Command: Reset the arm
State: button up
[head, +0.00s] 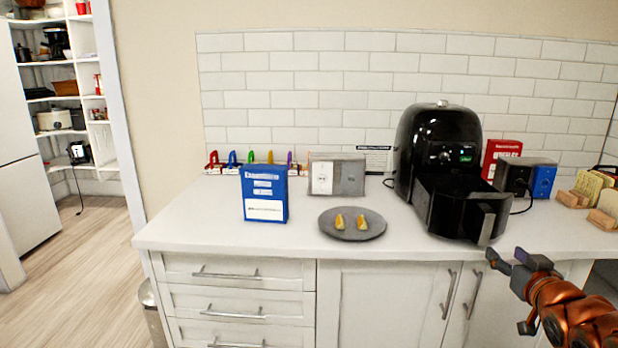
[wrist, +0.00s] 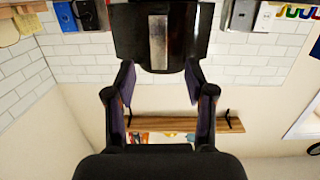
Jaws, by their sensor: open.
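My gripper (head: 508,263) is at the lower right in the head view, in front of the counter's front edge and just right of the air fryer's handle. It is open and empty. In the wrist view, my gripper (wrist: 158,82) shows its two fingers spread apart, with nothing held between them. The orange and dark arm (head: 577,310) reaches in from the lower right corner. The black air fryer (head: 440,135) stands on the counter with its drawer (head: 452,208) pulled out toward me. The drawer also shows at the top of the wrist view (wrist: 125,35); its inside is hidden.
A grey plate (head: 330,230) with two yellow wedge-like pieces lies on the white counter (head: 210,230). A blue box (head: 264,193) stands left of it. Red (head: 497,157) and blue (head: 543,181) boxes and wooden holders (head: 590,200) are at right. Floor at left is clear.

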jog(key=s+a+f+g, duration=1.2)
jog(key=s+f, duration=0.2)
jog(key=s+a+f+g+y, duration=0.1)
jog(key=s+a+g, duration=0.1)
jog(key=s+a, duration=0.3)
jog(key=s+a+g, duration=0.2)
jog(key=s+a, duration=0.1)
jog(key=s, duration=0.4)
jog(key=s+a+r+n+g+y, duration=0.1)
jog(key=s+a, duration=0.1)
jog(key=s, duration=0.2)
jog(key=s+a+r+g, duration=0.1)
jog(key=s+a+g, duration=0.15)
jog(key=s, duration=0.25)
notch_tip(320, 180, up, 13)
jog(key=w+t+p, duration=0.1)
jog(key=p, duration=1.2)
jog(key=shift+f, duration=0.15)
